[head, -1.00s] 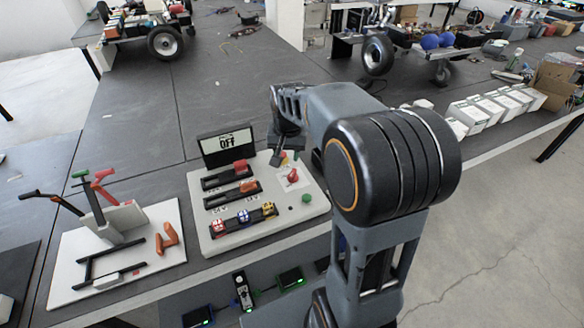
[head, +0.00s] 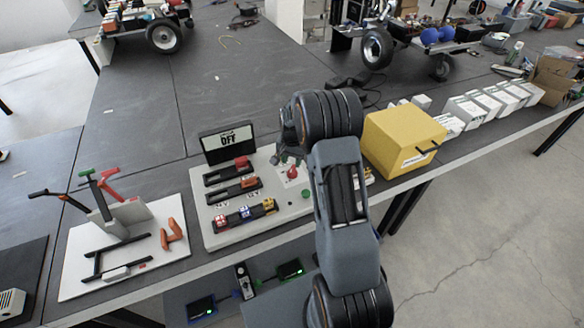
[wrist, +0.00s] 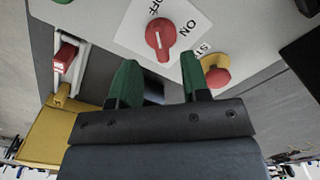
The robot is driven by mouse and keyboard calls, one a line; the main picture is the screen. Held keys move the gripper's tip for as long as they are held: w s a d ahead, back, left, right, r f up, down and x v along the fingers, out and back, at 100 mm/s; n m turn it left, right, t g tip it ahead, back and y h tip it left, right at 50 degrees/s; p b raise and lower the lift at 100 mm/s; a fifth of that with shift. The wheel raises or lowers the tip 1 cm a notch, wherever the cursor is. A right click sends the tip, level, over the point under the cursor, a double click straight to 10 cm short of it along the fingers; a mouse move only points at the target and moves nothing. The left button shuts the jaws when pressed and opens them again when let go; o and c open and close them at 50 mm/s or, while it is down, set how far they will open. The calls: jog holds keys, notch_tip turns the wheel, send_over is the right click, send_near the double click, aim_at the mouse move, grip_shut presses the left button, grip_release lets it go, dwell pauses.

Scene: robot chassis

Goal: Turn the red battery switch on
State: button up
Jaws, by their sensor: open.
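The red battery switch (wrist: 160,38) is a round red knob on a white label reading OFF and ON, at the top of the wrist view. It shows small in the head view (head: 292,172) on the white panel (head: 232,238). The small display (head: 229,141) on the panel reads OFF. My gripper (wrist: 158,72) is open, with two green fingertips apart. In the wrist view the knob lies just beyond the fingertips, above the gap, with nothing between the fingers. In the head view my arm partly hides the gripper.
A red stop button on a yellow base (wrist: 216,72) sits close to the right fingertip. A green button (head: 306,194) is on the panel. A yellow box (head: 402,140) stands right of my arm. A white board with handles (head: 150,215) lies left.

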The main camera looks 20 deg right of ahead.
aim_at(292, 169)
jog(key=shift+f+p, duration=0.3)
jog(key=shift+f, duration=2.15)
jog(key=shift+c, duration=0.4)
grip_shut()
